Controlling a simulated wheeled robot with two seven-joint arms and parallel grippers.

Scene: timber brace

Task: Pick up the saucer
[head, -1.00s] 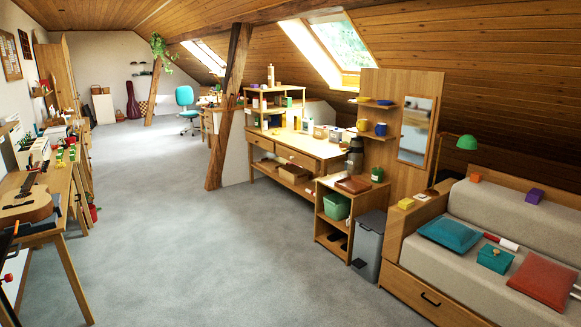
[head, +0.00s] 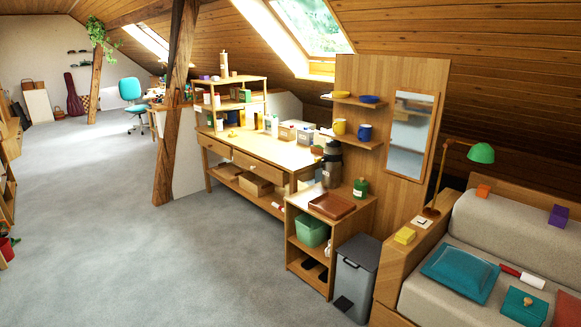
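Neither of my grippers is in view.
A low wooden cabinet (head: 311,222) with a brown tray (head: 332,206) stands below the shelves. A grey pedal bin (head: 356,280) and the sofa (head: 455,245) are to its right. A long workbench (head: 262,153) is to its left. The grey floor (head: 150,265) is clear.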

